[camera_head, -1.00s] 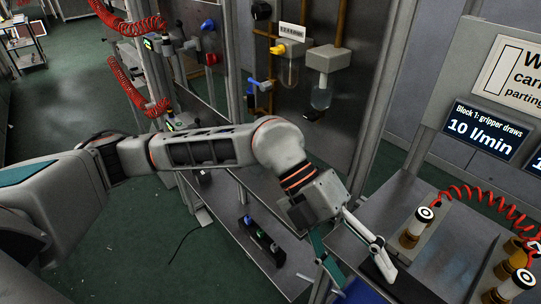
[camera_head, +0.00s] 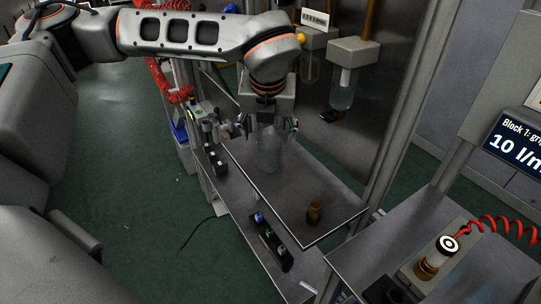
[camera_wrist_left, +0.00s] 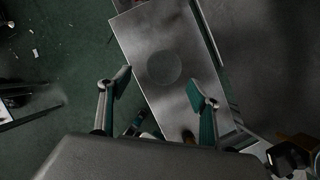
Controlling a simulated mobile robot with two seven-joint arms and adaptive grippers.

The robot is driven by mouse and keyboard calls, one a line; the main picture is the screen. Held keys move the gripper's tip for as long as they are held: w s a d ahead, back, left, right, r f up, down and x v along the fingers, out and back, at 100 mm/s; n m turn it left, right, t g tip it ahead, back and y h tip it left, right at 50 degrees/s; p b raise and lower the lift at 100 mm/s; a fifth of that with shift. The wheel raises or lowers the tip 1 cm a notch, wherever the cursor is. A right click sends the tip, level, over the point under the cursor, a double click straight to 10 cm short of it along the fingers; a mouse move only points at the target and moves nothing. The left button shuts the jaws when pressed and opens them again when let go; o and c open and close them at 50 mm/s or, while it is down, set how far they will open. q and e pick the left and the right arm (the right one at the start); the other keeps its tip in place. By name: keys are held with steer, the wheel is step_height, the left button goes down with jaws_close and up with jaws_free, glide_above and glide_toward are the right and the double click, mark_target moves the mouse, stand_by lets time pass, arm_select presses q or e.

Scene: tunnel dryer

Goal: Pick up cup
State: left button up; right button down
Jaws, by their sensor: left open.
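A clear, see-through cup (camera_head: 268,156) stands upright on the grey metal shelf (camera_head: 335,189) in the head view. It is faint against the metal. My left gripper (camera_head: 267,128) points down just above and around the cup's top in that view, jaws spread. My right gripper is not in view.
A small brown bottle (camera_head: 314,213) stands on the same shelf, to the right of the cup. A dark rack with small bottles (camera_head: 270,241) sits on the lower shelf. A grey bench (camera_head: 480,268) is at right.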

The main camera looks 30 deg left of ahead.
mark_target(269, 143)
arm_select(q)
steer(key=x, duration=0.6)
steer(key=shift+w+d+p, duration=0.1)
steer(key=shift+w+p, duration=0.2)
steer(key=shift+w, duration=0.05)
steer(key=c, duration=1.2)
